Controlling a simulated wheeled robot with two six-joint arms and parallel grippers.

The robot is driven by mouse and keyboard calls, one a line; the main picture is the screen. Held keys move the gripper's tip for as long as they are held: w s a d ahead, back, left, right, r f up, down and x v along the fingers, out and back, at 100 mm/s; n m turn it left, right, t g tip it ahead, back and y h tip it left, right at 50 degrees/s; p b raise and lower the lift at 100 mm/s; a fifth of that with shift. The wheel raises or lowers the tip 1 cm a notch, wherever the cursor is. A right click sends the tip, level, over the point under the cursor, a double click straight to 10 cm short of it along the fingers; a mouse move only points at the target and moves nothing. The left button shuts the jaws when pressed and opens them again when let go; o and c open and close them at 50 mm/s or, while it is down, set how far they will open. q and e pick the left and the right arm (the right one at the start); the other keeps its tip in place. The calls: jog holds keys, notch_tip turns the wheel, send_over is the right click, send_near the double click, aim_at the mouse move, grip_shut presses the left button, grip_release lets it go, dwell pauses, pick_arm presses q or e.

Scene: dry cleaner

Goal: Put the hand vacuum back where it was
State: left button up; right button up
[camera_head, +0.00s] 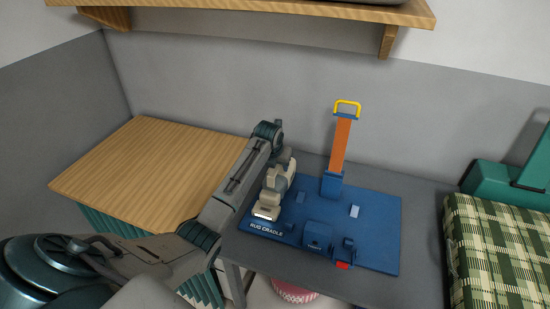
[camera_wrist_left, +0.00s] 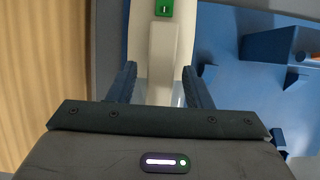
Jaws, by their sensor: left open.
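The hand vacuum (camera_head: 269,198) is cream-coloured and stands at the left end of a blue cradle board (camera_head: 378,225) with white lettering along its front. In the left wrist view, a cream part of the vacuum (camera_wrist_left: 165,55) with a green button lies between the fingers of my left gripper (camera_wrist_left: 160,88). The gripper is open, with one finger on each side. In the head view my left gripper (camera_head: 284,163) is at the vacuum's upper part, and its fingers are hard to make out there. My right gripper is not in view.
An orange upright piece with a yellow handle (camera_head: 340,145) stands at the board's back. Blue blocks (camera_head: 318,236) and a red-tipped piece (camera_head: 343,265) are at its front. A wooden top (camera_head: 140,175) is left, plaid fabric (camera_head: 495,250) right. A wooden shelf (camera_head: 270,8) hangs above.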

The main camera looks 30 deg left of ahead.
pick_arm(q)
jog(key=b+v, duration=0.2)
jog(key=v, duration=0.8)
jog(key=shift+s+r, duration=0.2)
jog(key=shift+r, duration=0.05)
jog(key=shift+s+d+r, duration=0.1)
jog(key=shift+s+r, duration=0.05)
jog(key=shift+r, duration=0.25)
